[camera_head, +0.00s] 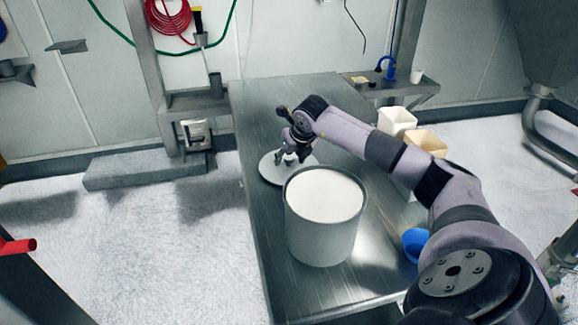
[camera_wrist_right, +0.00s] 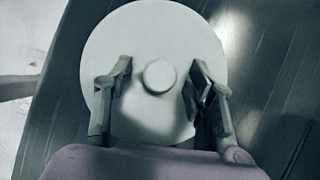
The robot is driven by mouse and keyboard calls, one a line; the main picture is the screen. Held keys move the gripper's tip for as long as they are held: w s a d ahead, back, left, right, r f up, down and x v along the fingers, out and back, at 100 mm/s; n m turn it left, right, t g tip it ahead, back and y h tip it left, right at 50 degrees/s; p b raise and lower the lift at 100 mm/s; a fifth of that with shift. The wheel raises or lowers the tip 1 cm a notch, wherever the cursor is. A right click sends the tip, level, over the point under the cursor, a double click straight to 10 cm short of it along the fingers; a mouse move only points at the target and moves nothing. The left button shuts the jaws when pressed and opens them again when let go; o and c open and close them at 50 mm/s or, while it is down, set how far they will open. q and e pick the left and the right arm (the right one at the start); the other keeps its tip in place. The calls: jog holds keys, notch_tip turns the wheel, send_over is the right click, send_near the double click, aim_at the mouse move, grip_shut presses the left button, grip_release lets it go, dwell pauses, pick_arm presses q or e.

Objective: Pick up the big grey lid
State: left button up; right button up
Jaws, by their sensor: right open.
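The big grey lid (camera_head: 270,170) lies flat on the metal table, just behind a large grey bucket. In the right wrist view the lid (camera_wrist_right: 155,38) is a pale disc with a round knob (camera_wrist_right: 160,76) at its middle. My right gripper (camera_head: 290,157) is over the lid. In the wrist view my right gripper (camera_wrist_right: 157,85) is open, with one finger on each side of the knob and a gap to it on both sides. I cannot tell its exact height above the lid. My left gripper is not in view.
The large grey bucket (camera_head: 325,243), full of white powder, stands in front of the lid on the metal table (camera_head: 262,105). White and tan containers (camera_head: 397,119) and a blue cup (camera_head: 415,241) stand on the right side. The table's far part is clear.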

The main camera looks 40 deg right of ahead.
jog(key=shift+c, duration=0.4)
grip_shut()
jog(key=shift+r, duration=0.1)
